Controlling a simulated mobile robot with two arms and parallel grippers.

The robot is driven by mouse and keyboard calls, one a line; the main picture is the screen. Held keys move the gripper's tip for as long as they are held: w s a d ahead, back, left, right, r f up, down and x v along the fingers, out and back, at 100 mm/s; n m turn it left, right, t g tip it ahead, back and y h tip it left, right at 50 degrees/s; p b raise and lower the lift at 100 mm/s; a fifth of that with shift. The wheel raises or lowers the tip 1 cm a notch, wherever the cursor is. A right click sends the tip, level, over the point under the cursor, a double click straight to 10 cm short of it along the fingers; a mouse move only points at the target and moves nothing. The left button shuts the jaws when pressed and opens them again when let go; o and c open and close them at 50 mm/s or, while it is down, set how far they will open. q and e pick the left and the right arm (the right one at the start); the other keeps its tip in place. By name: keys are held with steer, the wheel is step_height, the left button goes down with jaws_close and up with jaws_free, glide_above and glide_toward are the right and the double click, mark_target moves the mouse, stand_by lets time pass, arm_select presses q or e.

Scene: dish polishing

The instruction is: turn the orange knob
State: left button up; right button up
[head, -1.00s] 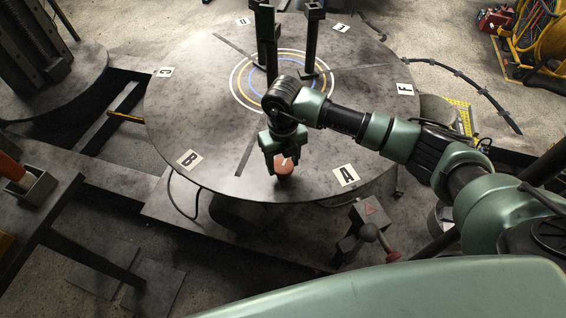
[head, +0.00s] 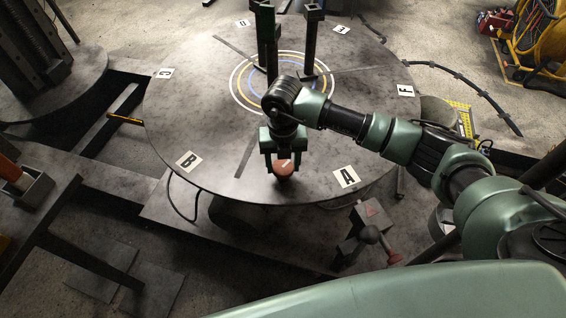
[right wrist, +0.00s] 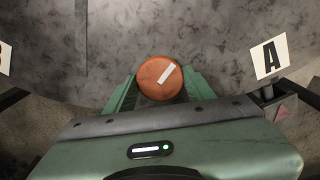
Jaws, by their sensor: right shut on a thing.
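The orange knob (head: 284,167) sits near the front edge of the round table (head: 215,150), between the B and A labels. It also shows in the right wrist view (right wrist: 161,77), round, with a white mark that slants up to the right. My right gripper (head: 283,168) points down over the knob and is shut on it, one finger on each side. In the right wrist view its green fingers (right wrist: 160,92) flank the knob. My left gripper does not show.
A lever with a red knob (head: 393,257) and a grey box (head: 358,225) stand below the table's front edge. The table top around the gripper is clear.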

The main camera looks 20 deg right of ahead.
mark_target(283, 166)
steer(key=o, duration=1.4)
step_height(283, 166, up, 7)
steer(key=shift+f+b, duration=0.15)
steer(key=shift+b, duration=0.65)
steer(key=shift+r, duration=0.6)
